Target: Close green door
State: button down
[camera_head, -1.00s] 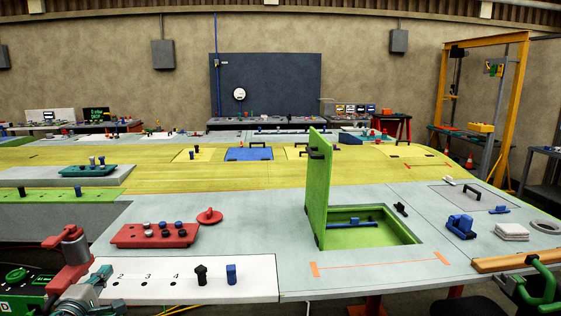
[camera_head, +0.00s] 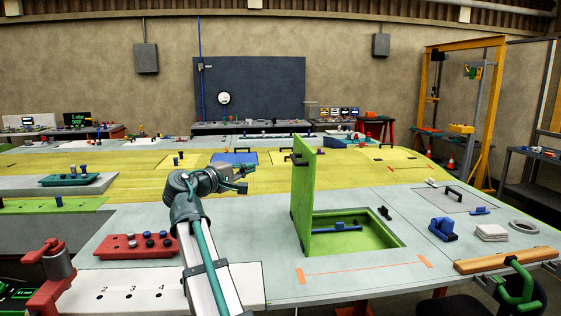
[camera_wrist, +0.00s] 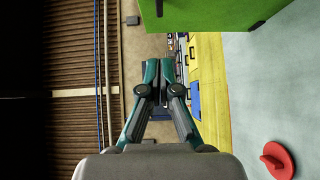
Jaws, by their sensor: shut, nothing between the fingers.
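The green door (camera_head: 301,190) stands upright, open, at the left edge of a green-lined recess (camera_head: 385,237) in the grey table. A dark handle (camera_head: 298,160) sits near the top of its left face. A blue bar (camera_head: 335,227) lies in the recess. My gripper (camera_head: 243,180) is raised over the table to the left of the door, apart from it. In the wrist view the door (camera_wrist: 215,14) fills the upper right, and my gripper (camera_wrist: 160,68) has its fingers together, empty.
A red tray with pegs (camera_head: 135,247) lies left of my arm. A red knob (camera_wrist: 278,160) shows on the table in the wrist view. A blue clamp (camera_head: 442,230) and white pads (camera_head: 491,232) lie right of the recess.

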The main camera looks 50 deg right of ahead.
jog(key=d, duration=0.1)
jog(key=p, duration=0.3)
send_near(291, 157)
jog(key=w+d, duration=0.3)
jog(key=shift+s+d+p, duration=0.7)
jog(key=shift+s+d, duration=0.4)
jog(key=shift+s+d+f, duration=0.1)
jog(key=shift+s+d, duration=0.2)
jog(key=shift+d, duration=0.1)
jog(key=shift+d, duration=0.1)
